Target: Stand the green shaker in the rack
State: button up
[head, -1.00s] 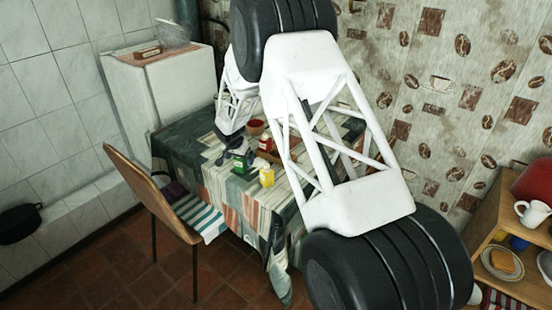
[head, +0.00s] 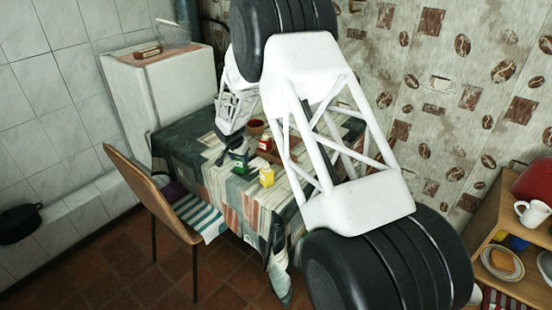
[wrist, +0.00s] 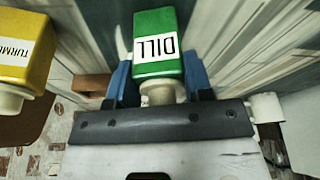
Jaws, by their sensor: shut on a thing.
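The green shaker (wrist: 157,42) with a white "DILL" label sits between the blue fingers of my gripper (wrist: 158,84) in the wrist view. Its pale cap end points toward the gripper body. In the head view my gripper (head: 232,146) is low over the table, with the small green shaker (head: 239,160) at it. I cannot tell whether the shaker touches the table. A brown wooden piece (head: 274,157), perhaps the rack, lies to the right, partly hidden by my arm. A brown piece (wrist: 92,86) also shows in the wrist view.
A yellow shaker (head: 266,177) stands on the table to the right of the green one; it also shows in the wrist view (wrist: 24,50). A red shaker (head: 264,144) and a reddish pot (head: 256,127) stand behind. A chair (head: 150,195) is at the table's left.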

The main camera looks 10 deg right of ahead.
jog(key=shift+r, duration=0.15)
jog(key=shift+r, duration=2.05)
jog(key=w+d+r+m, duration=0.1)
jog(key=w+d+r, duration=0.1)
jog(key=d, duration=0.5)
jog(key=w+d+r+m, duration=0.1)
jog(key=w+d, duration=0.3)
jog(key=d, duration=0.4)
jog(key=shift+w+d+r+h, duration=0.2)
jog(key=shift+d+r+h, duration=0.1)
jog(key=shift+r, duration=0.2)
jog(key=shift+f, duration=0.25)
jog(key=shift+f, duration=1.95)
